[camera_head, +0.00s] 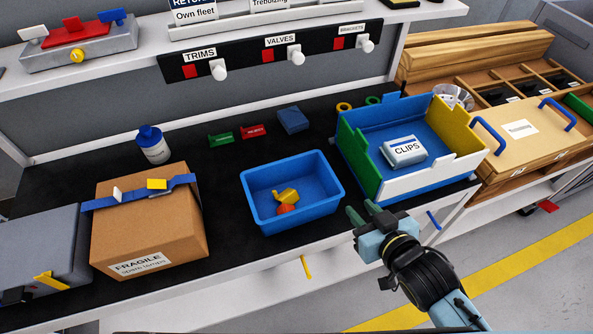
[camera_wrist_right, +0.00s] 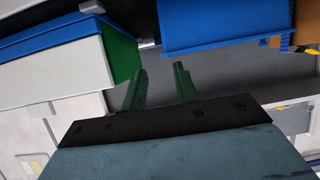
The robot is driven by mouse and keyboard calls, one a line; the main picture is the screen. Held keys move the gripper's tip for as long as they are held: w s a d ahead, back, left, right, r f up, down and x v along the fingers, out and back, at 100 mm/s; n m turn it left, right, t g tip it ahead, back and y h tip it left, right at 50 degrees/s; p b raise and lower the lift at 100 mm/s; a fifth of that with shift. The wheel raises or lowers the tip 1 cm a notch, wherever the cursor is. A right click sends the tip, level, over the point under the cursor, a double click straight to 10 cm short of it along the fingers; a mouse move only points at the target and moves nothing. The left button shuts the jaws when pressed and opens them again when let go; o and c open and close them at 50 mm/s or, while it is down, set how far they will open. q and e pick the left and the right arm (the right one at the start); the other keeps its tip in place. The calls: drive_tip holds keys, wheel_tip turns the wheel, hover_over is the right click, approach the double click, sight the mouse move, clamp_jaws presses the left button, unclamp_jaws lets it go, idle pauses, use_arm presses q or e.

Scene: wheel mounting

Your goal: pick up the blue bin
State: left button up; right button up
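The blue bin (camera_head: 302,219) stands upright on the black bench top near its front edge, holding a yellow piece (camera_head: 287,195) and an orange piece (camera_head: 286,209). My right gripper (camera_head: 361,210) is at the bench's front edge, just right of the bin and apart from it. In the right wrist view its two green fingers (camera_wrist_right: 162,76) are spread with nothing between them. A blue wall that looks like the bin's (camera_wrist_right: 212,24) shows ahead and to the right there. My left gripper is not in view.
A multicoloured bin (camera_head: 430,181) with a CLIPS pack (camera_head: 404,152) stands close right of my gripper. A FRAGILE carton (camera_head: 150,225) is left of the blue bin. Small green (camera_head: 220,139), red (camera_head: 252,131) and blue (camera_head: 293,120) blocks lie behind it. A shelf overhangs the back.

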sight(332, 177)
drive_tip(key=shift+w+a+r+b+x, duration=0.1)
drive_tip(key=shift+a+r+b+x, duration=0.2)
drive_tip(key=shift+x, duration=1.85)
drive_tip(key=shift+w+a+r+b+x, duration=0.1)
drive_tip(key=shift+r+b+x, duration=0.25)
drive_tip(key=shift+x, duration=1.85)
drive_tip(key=shift+a+r+b+x, duration=0.15)
drive_tip(key=shift+r+b+x, duration=0.2)
drive_tip(key=shift+x, duration=1.8)
drive_tip(key=shift+f, duration=0.1)
drive_tip(key=shift+c, duration=0.3)
clamp_jaws()
